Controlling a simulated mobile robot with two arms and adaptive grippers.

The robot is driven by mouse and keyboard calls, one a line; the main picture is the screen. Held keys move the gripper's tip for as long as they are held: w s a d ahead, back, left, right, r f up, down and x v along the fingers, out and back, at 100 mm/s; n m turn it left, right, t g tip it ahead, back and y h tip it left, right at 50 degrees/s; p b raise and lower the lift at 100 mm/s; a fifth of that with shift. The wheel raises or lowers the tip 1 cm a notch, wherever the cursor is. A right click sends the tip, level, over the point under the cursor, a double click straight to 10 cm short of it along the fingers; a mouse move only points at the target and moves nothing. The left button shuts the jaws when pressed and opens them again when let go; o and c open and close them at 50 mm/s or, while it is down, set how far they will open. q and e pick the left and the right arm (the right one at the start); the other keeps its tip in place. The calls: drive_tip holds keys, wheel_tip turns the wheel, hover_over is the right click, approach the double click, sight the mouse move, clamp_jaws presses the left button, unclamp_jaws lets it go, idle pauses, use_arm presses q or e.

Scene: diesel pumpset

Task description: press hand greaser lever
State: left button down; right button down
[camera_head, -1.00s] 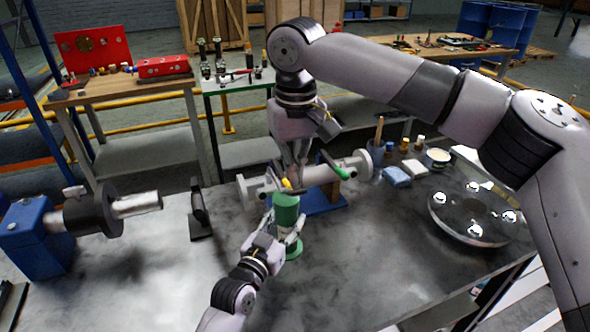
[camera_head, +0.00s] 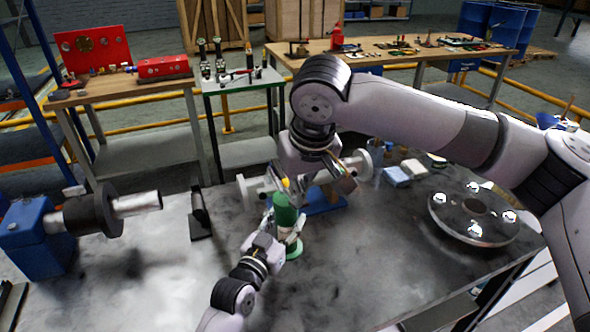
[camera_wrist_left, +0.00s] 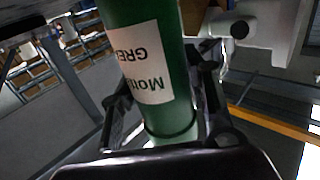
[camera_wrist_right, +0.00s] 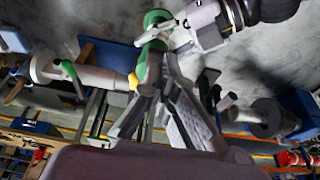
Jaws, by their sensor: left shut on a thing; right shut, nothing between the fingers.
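The hand greaser (camera_head: 286,212) is a green cylinder standing upright on the bench, with a white label that shows in the left wrist view (camera_wrist_left: 150,62). My left gripper (camera_head: 290,238) is shut around its body. My right gripper (camera_head: 301,193) is shut and empty, close above the greaser top beside a small yellow part (camera_head: 286,184). In the right wrist view its fingers (camera_wrist_right: 168,92) are next to the greaser (camera_wrist_right: 150,62); I cannot tell whether they touch. A green-gripped handle (camera_wrist_right: 68,69) shows left of them; whether it is the lever I cannot tell.
A pale flanged pipe (camera_head: 247,190) lies behind the greaser. A round metal flange (camera_head: 437,213) lies at right, near folded cloths (camera_head: 397,177). A blue machine with a shaft (camera_head: 35,238) stands at left.

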wheel_tip(320, 180, down, 8)
drive_tip(key=s+d+t+y, duration=0.1)
drive_tip(key=s+t, duration=0.1)
drive_tip(key=t, duration=0.2)
drive_tip(key=shift+s+r, duration=0.15)
drive_tip(key=shift+s, duration=0.25)
idle(0.4)
drive_tip(key=v, duration=1.3)
drive_tip(key=shift+r, duration=0.15)
drive_tip(key=shift+d, duration=0.1)
